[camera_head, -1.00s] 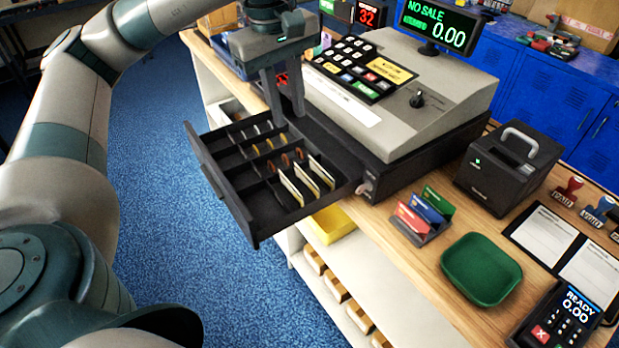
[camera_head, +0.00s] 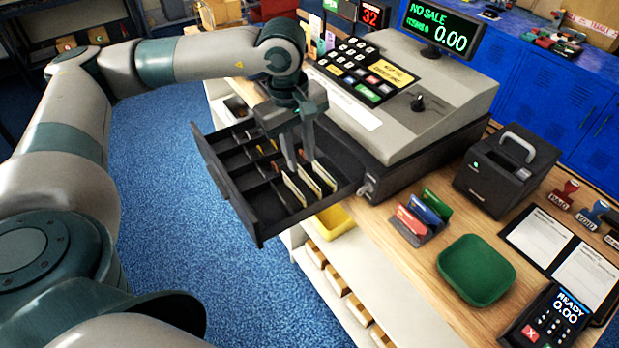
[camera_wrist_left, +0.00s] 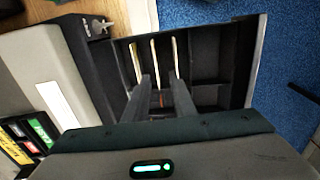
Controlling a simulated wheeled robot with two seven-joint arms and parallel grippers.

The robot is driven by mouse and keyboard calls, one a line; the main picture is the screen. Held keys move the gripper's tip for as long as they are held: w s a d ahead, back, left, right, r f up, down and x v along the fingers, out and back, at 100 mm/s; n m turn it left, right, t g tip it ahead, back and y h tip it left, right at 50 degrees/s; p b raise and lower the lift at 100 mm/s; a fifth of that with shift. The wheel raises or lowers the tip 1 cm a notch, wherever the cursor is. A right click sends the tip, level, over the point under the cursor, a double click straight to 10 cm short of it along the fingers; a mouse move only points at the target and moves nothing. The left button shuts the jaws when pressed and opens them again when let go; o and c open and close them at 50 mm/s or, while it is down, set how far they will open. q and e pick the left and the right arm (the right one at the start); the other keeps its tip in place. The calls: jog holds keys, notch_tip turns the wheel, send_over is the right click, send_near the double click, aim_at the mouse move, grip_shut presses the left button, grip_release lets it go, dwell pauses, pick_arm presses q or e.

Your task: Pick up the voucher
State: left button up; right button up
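The open black cash drawer (camera_head: 226,181) sticks out from the register. Three thin, pale upright slips stand in its right-hand compartments: a near one (camera_head: 294,190), a middle one (camera_head: 309,180) and a far one (camera_head: 324,174). I cannot tell which of them is the voucher. My left gripper (camera_head: 301,164) points down over the drawer beside the slips, its fingers apart with nothing held. In the left wrist view, the two fingertips (camera_wrist_left: 160,80) are apart near the ends of the slips, with the middle slip (camera_wrist_left: 155,60) between their lines. My right gripper is out of view.
The grey register (camera_head: 420,95) stands behind the drawer. On the wooden counter are a card holder (camera_head: 418,222), a green tray (camera_head: 477,270), a black printer (camera_head: 506,170) and a card terminal (camera_head: 550,318).

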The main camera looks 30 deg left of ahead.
aim_at(309, 183)
pick_arm(q)
jog(key=shift+f, duration=0.55)
jog(key=f+p, duration=0.1)
jog(key=d+f+p, duration=0.1)
jog(key=f, duration=0.1)
jog(key=w+f+p, duration=0.1)
jog(key=shift+d+f, duration=0.15)
jog(key=shift+f, duration=0.35)
jog(key=shift+c, duration=0.7)
grip_shut()
